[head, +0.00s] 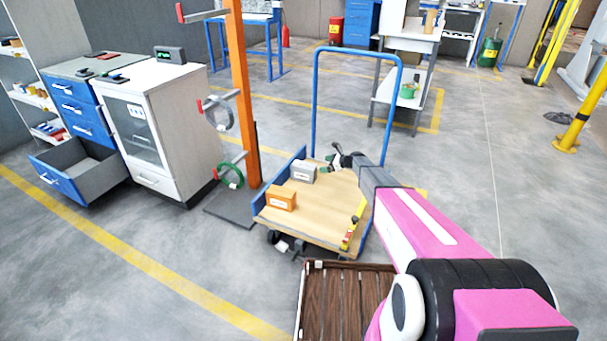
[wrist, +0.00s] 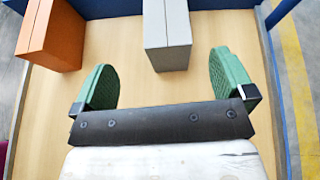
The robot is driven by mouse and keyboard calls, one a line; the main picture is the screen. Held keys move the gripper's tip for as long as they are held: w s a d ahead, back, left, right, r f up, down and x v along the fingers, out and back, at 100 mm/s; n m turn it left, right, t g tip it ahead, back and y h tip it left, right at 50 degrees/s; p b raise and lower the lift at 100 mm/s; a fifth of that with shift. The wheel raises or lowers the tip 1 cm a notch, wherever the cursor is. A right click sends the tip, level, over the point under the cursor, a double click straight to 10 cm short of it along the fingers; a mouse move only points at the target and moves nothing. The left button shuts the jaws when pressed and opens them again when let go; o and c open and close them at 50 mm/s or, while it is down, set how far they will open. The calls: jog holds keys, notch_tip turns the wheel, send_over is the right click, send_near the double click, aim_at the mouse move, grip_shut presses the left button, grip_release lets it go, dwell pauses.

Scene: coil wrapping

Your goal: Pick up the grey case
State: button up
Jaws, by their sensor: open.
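The grey case (head: 303,172) is a small box on the wooden deck of a blue-railed cart (head: 318,226), near its far left side. It also shows in the wrist view (wrist: 167,32) at top centre, upright on the deck. My gripper (head: 331,160) reaches over the cart, just right of the grey case in the head view. In the wrist view its two green fingers (wrist: 162,84) are spread wide and empty. The case lies just beyond the fingertips, roughly between their lines and apart from both.
An orange case (head: 281,197) stands on the deck left of the grey one; the wrist view also shows it (wrist: 52,34). Small yellow and red items (head: 352,232) lie at the deck's right edge. An orange post (head: 243,90) with coil hooks stands left. A brown slatted crate (head: 345,305) is nearer.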

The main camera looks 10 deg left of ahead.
aim_at(310, 167)
jog(key=shift+m, duration=0.3)
jog(key=shift+w+d+f+x, duration=0.1)
jog(key=shift+w+x, duration=0.05)
jog(key=shift+x, duration=1.75)
jog(key=shift+w+d+f+x, duration=0.1)
jog(key=shift+w+x, duration=0.05)
jog(key=shift+x, duration=1.75)
jog(key=shift+w+d+f+x, duration=0.1)
jog(key=shift+w+x, duration=0.05)
jog(key=shift+x, duration=1.75)
jog(key=shift+r, duration=0.1)
jog(key=c, duration=1.4)
